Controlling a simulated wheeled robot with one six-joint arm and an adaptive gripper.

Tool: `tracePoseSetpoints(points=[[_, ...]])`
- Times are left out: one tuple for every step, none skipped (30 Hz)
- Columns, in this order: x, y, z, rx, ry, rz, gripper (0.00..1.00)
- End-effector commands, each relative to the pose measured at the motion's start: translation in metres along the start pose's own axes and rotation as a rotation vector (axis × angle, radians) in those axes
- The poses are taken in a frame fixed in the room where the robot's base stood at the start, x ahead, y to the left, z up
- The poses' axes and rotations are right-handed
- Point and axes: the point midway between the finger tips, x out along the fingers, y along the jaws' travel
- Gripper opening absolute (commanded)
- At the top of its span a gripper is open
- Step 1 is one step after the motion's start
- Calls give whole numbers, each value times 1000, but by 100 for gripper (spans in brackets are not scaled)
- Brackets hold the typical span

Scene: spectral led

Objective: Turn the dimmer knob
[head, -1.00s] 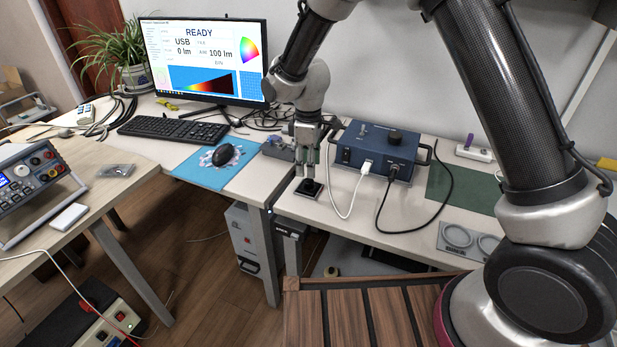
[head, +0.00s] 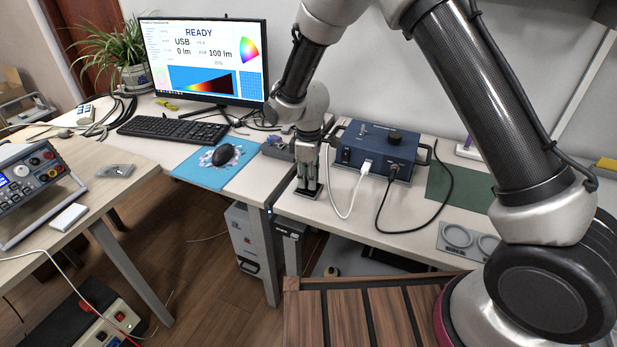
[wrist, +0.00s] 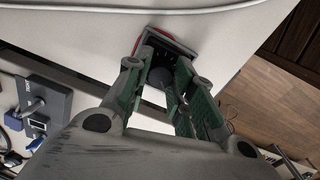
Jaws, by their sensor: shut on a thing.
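A small square black dimmer plate (head: 312,193) lies flat on the bench near its front left corner. In the wrist view the plate (wrist: 172,42) has a red edge, and its round dark knob (wrist: 158,77) sits between my fingers. My gripper (head: 308,184) points straight down over the plate, with its green-padded fingers on either side of the knob. In the wrist view my gripper (wrist: 165,70) is shut on the knob. In the head view the fingers hide the knob and most of the plate.
A blue box (head: 377,150) with a black knob on top stands right of my gripper. A white cable (head: 352,200) and a black cable (head: 384,212) run from it across the bench.

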Motion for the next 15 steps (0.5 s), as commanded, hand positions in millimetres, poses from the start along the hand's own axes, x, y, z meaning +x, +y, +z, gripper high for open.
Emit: tracePoseSetpoints(points=[[0, 0, 0, 1, 0, 0, 0], [0, 0, 0, 2, 0, 0, 0], [0, 0, 0, 6, 0, 0, 0], [0, 0, 0, 10, 0, 0, 0], [0, 0, 0, 15, 0, 0, 0], [0, 0, 0, 24, 0, 0, 0], [0, 0, 0, 33, 0, 0, 0], [0, 0, 0, 44, 0, 0, 0], [0, 0, 0, 61, 0, 0, 0], [0, 0, 0, 76, 0, 0, 0], [0, 0, 0, 92, 0, 0, 0], [0, 0, 0, 117, 0, 0, 0], [0, 0, 0, 137, 0, 0, 0], [0, 0, 0, 158, 0, 0, 0], [0, 0, 0, 187, 0, 0, 0]])
